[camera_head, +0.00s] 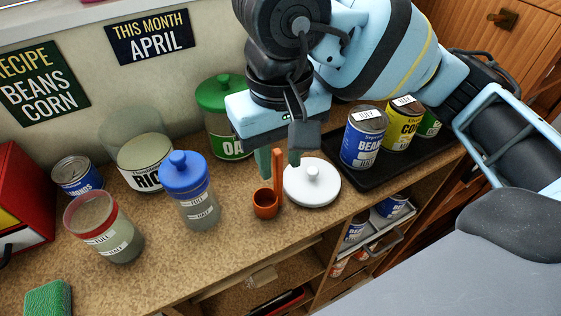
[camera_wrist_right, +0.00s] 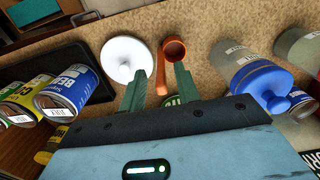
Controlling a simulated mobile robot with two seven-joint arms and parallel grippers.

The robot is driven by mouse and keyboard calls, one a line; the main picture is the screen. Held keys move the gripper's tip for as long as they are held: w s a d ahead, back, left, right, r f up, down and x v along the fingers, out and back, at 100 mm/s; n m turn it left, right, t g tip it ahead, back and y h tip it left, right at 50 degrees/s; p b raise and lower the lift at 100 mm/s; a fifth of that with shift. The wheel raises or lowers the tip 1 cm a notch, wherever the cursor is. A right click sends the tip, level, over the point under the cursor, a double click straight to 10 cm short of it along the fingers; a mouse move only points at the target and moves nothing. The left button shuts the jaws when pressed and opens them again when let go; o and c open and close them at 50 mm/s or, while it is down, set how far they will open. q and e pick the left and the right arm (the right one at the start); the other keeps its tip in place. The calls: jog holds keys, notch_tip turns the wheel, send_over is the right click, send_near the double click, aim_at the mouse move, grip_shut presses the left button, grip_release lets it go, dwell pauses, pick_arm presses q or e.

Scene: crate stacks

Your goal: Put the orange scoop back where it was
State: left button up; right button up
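The orange scoop (camera_head: 266,203) is on the counter, its bowl down and its handle pointing up. It also shows in the right wrist view (camera_wrist_right: 174,49), with its handle toward my fingers. My right gripper (camera_head: 279,164) is open, pointing down over the scoop. Its two green fingers lie on either side of the handle, with a gap visible on each side in the right wrist view (camera_wrist_right: 158,88). My left gripper is not in view.
A white lid (camera_head: 325,197) lies just right of the scoop. A blue-lidded jar (camera_head: 190,190) stands left. Behind are a lidless RICE canister (camera_head: 147,165) and a green-lidded canister (camera_head: 222,125). Cans stand on a black tray (camera_head: 372,178) at right.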

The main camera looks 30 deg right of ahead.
notch_tip(320, 180, up, 10)
jog(key=shift+f+p, duration=0.1)
jog(key=shift+p, duration=0.5)
jog(key=shift+d, duration=0.1)
dwell(1.1)
